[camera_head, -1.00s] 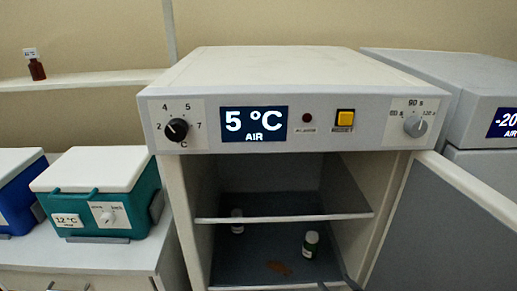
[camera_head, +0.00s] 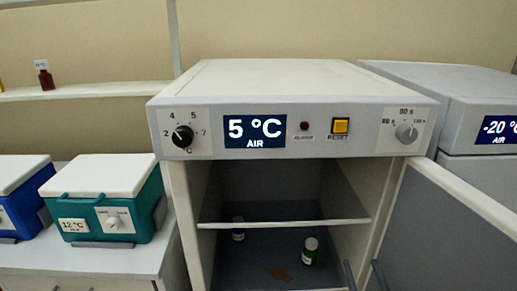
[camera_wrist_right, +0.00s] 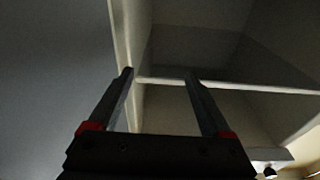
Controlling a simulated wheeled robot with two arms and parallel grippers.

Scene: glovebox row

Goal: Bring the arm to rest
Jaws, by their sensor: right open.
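My right gripper (camera_head: 364,273) shows only as two dark fingertips at the bottom edge of the head view, in front of the open cabinet near its right side wall. In the right wrist view the gripper (camera_wrist_right: 158,75) has its two fingers apart with nothing between them. The rest of the right arm is out of sight. My left gripper is in neither view.
The cabinet (camera_head: 300,82) reads 5 °C and its door (camera_head: 445,235) stands open to the right. A teal cooler (camera_head: 150,215) stands left.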

